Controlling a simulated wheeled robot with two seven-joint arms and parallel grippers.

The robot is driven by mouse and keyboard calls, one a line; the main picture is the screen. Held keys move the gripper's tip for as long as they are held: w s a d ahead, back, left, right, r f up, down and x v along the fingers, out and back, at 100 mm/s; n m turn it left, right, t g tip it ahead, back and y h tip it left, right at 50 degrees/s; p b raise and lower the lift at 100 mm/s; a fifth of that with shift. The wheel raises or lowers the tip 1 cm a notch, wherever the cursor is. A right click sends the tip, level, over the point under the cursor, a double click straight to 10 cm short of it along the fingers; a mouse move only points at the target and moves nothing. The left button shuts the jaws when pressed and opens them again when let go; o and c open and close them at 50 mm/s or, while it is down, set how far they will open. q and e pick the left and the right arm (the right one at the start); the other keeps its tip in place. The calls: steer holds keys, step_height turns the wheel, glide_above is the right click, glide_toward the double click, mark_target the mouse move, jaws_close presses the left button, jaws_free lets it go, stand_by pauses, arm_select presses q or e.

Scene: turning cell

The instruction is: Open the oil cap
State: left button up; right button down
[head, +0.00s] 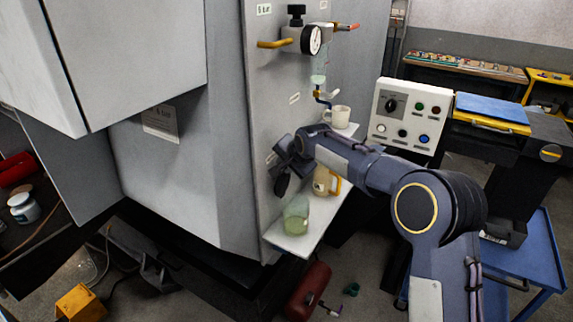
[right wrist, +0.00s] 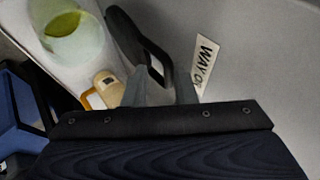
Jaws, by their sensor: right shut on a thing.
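The oil cap appears to be a black, handle-shaped part (right wrist: 124,36) beside a label reading "WAY O…" (right wrist: 205,62) in the right wrist view. In the head view a dark part (head: 282,184) hangs just below my right gripper (head: 291,160) against the grey machine panel. My right gripper, also in the right wrist view (right wrist: 165,82), is shut on the black cap's lower end between its grey fingers. The fingers hide part of the cap and its seat. My left gripper is out of view.
A pale shelf (head: 272,236) below my right gripper holds a greenish glass (head: 296,217) and a beige jug with an orange handle (head: 322,183). A white mug (head: 341,115) stands further back. A pressure gauge (head: 313,40) is above; a button panel (head: 411,116) is to the right.

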steer(key=shift+a, duration=0.1)
steer(key=c, duration=1.5)
jaws_free()
steer(key=shift+c, duration=0.2)
steer(key=shift+f, duration=0.1)
